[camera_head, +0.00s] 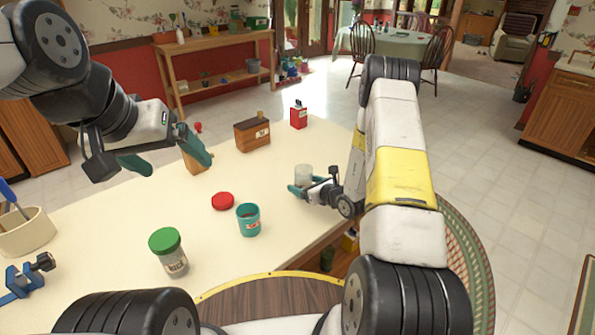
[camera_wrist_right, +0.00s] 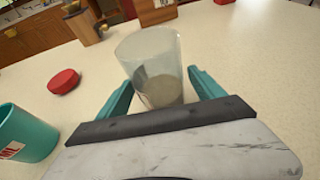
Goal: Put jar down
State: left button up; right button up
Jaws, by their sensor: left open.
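A clear lidless glass jar (camera_head: 304,174) with greyish contents at its bottom is near the table's right edge. It also shows upright in the right wrist view (camera_wrist_right: 158,72), between the teal fingers of my right gripper (camera_wrist_right: 160,80). The fingers are close on both sides; I cannot tell whether they press on the glass, or whether the jar touches the table. In the head view, my right gripper (camera_head: 310,190) is low at the jar's base. My left gripper (camera_head: 168,160) is open, over the table's far left part, one finger in front of a wooden container (camera_head: 196,163).
On the table (camera_head: 120,215) are a red lid (camera_head: 223,201), a teal canister (camera_head: 248,221), a green-lidded jar (camera_head: 169,251), a wooden box (camera_head: 252,133) and a red tin (camera_head: 298,115). Bare tabletop lies between the right gripper and the wooden box.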

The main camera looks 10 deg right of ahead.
jog(key=shift+r, duration=0.1)
jog(key=shift+s+d+r, duration=0.1)
jog(key=shift+s, duration=0.15)
jog(key=v, duration=1.1)
jog(key=shift+r, duration=0.1)
jog(key=s+a+r+n+g+y, duration=0.3)
jog(key=s+a+r+n+g, duration=0.15)
jog(key=a+r+n, duration=0.5)
jog(key=s+a+r+n+g+y, duration=0.4)
jog(key=s+a+r+n, duration=0.2)
jog(key=r, duration=0.6)
jog(key=s+d+r+n+g+h, duration=0.1)
jog(key=s+d+r+n+h, duration=0.25)
jog(key=s+n, duration=0.3)
jog(key=s+d+r+n+h, duration=0.2)
jog(key=s+n+h, duration=0.2)
jog(key=s+n, duration=0.25)
jog(key=s+d+r+n+t+h, duration=0.1)
jog(key=d+r+n+t+h, duration=0.1)
jog(key=d+r+t+h, duration=0.1)
jog(key=shift+d+r+n+h, duration=0.35)
jog(key=shift+d+r, duration=0.45)
jog(key=shift+d, duration=0.4)
